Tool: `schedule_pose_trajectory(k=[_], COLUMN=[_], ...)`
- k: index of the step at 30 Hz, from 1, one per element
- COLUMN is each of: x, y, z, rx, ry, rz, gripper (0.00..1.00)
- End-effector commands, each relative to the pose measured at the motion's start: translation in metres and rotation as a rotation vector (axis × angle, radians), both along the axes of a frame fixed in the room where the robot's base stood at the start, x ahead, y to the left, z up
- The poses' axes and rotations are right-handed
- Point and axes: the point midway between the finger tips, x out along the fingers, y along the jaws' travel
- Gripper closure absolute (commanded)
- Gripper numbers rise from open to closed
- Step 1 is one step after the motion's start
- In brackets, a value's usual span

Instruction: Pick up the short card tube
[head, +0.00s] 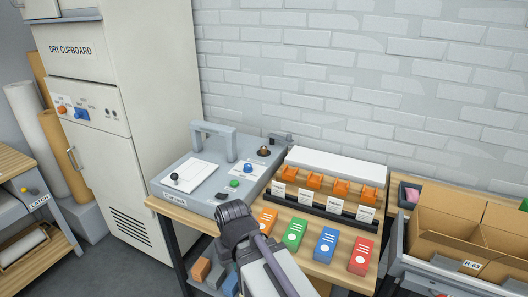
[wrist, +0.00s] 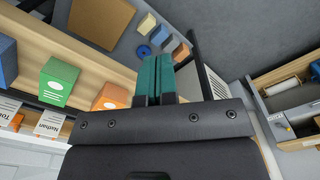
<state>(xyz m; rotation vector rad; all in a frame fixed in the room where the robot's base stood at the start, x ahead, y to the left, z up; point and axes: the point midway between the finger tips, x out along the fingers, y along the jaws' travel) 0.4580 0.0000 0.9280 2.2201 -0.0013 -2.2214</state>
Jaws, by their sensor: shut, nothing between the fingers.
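No thing in view is clearly marked as the short card tube. A pale, tube-like roll lies in the open tray of the bench at the left of the head view (head: 22,245). A cream cylinder also shows at the right of the wrist view (wrist: 282,87), seemingly the same one; I cannot tell if it is card. My gripper (wrist: 154,78) has its teal fingers together with nothing between them. In the head view my dark wrist is above the table's front edge, well to the right of the roll, and hides its own fingertips.
Orange, green (head: 295,234), blue (head: 326,245) and red (head: 360,256) boxes line the table front. A grey control unit (head: 205,185) stands behind my wrist. Coloured blocks (head: 201,270) sit below. Tall rolls (head: 27,115) stand by the dry cupboard (head: 125,110). An open carton (head: 475,262) is right.

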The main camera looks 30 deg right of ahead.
Motion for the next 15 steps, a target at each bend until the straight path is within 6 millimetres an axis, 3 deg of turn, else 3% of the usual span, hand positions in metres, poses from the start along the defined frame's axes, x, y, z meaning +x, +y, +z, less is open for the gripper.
schedule_pose_trajectory(k=[2, 15], x=[0.0000, 0.0000], y=[0.0000, 0.0000], z=[0.0000, 0.0000], rx=[0.000, 0.000], ry=[0.000, 0.000], rz=[0.000, 0.000], gripper=[0.94, 0.52])
